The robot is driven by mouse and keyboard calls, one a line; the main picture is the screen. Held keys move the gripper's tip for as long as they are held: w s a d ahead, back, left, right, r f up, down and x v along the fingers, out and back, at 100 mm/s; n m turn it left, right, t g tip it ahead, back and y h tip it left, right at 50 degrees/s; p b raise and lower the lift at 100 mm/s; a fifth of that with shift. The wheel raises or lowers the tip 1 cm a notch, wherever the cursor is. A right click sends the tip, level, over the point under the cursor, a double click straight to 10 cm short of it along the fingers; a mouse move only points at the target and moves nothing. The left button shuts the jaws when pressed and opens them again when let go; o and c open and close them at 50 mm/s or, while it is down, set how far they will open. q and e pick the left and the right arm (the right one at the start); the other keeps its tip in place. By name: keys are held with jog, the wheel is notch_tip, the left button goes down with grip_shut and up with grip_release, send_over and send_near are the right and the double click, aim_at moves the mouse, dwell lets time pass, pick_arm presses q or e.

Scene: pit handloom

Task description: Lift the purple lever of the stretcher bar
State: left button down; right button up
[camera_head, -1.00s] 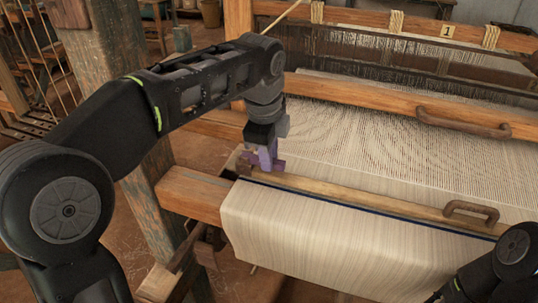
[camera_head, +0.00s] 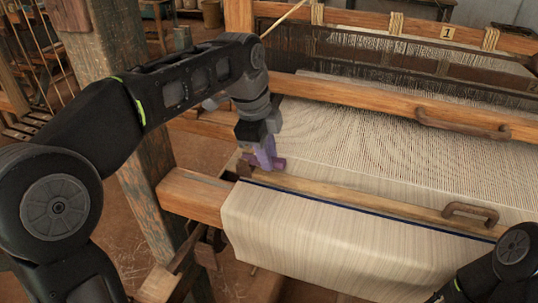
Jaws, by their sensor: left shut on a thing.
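The purple lever (camera_head: 267,158) stands up at the left end of the wooden stretcher bar (camera_head: 360,205), which lies across the pale cloth. My left gripper (camera_head: 262,146) comes down from above and is shut on the lever. The jaws and wrist hide part of the lever, so its exact angle is hard to tell. Only a link of my right arm shows in the bottom right corner; its gripper is out of view.
The cloth (camera_head: 310,235) drapes over the loom's front beam (camera_head: 190,192). A wooden beam with a handle (camera_head: 465,123) crosses behind the stretcher bar. A second handle (camera_head: 470,213) stands on the right. A thick post (camera_head: 115,75) rises behind my left arm.

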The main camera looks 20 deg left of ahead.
pick_arm(q)
jog(key=shift+a+r+h, duration=0.45)
jog(key=shift+h, duration=0.65)
jog(key=shift+w+a+r+n+h+b, duration=0.1)
jog(key=shift+a+r+h+b, duration=0.15)
jog(key=shift+h, duration=0.3)
jog(key=shift+s+a+r+n+h+b, duration=0.15)
jog(key=shift+h+b, duration=0.2)
jog(key=shift+h, duration=0.25)
jog(key=shift+w+a+r+n+h+b, duration=0.1)
jog(key=shift+w+a+r+h+b, duration=0.15)
jog(key=shift+h, duration=0.3)
jog(key=shift+s+d, duration=0.1)
jog(key=shift+s, duration=0.05)
jog(key=c, duration=1.3)
grip_release()
jog(key=p+v, duration=0.7)
jog(key=shift+r+p, duration=0.2)
jog(key=shift+p, duration=0.2)
